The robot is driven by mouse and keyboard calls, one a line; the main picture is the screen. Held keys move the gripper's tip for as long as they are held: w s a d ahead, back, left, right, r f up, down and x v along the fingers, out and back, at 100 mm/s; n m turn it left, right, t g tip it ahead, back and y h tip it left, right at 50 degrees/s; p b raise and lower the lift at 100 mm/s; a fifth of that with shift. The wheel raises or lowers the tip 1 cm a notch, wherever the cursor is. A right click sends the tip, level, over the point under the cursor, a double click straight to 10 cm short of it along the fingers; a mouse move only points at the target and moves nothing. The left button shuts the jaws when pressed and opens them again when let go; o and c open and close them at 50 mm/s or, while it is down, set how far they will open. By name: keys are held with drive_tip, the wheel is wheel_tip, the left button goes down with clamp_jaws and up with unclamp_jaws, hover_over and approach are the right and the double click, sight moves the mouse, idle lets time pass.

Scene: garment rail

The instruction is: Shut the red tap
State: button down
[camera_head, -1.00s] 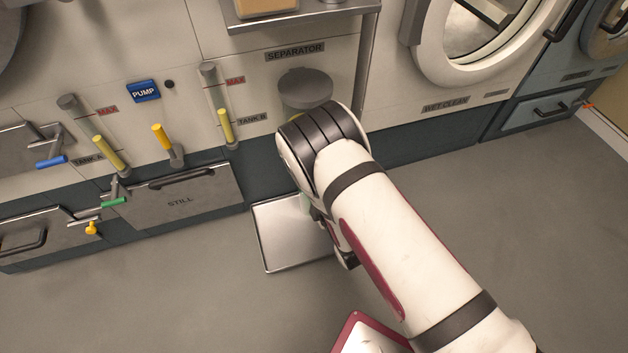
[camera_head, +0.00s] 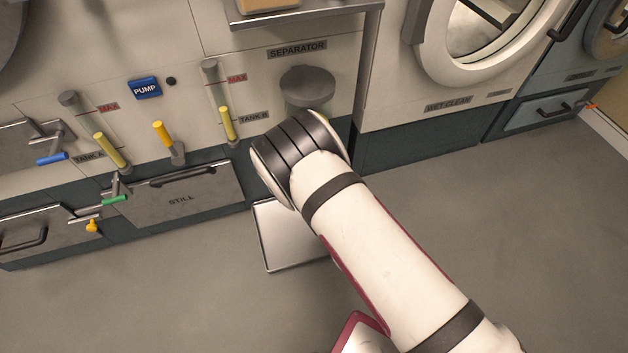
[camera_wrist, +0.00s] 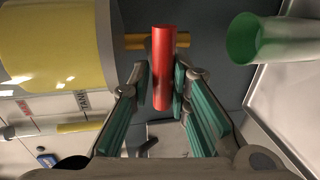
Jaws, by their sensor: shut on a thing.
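The red tap handle (camera_wrist: 162,70) shows in the wrist view as a red bar standing upright in the picture, in front of a yellow pipe (camera_wrist: 138,41). My gripper (camera_wrist: 165,82) has its teal-padded fingers on both sides of the red handle and is shut on it. In the head view my arm hides the red tap and my gripper.
A green-rimmed cup-like vessel (camera_wrist: 262,40) is close to the right of the handle in the wrist view. A large yellow cylinder (camera_wrist: 55,45) is to the left. A metal tray (camera_head: 285,240) lies on the floor below the separator (camera_head: 307,88). Open floor (camera_head: 480,200) extends right.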

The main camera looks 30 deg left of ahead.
drive_tip(key=c, duration=1.6)
unclamp_jaws()
drive_tip(key=shift+d+f, duration=0.3)
drive_tip(key=shift+f, duration=0.1)
drive_tip(key=shift+a+r, duration=0.1)
drive_tip(key=shift+r, duration=0.1)
drive_tip(key=v, duration=1.2)
drive_tip(key=shift+w, duration=0.1)
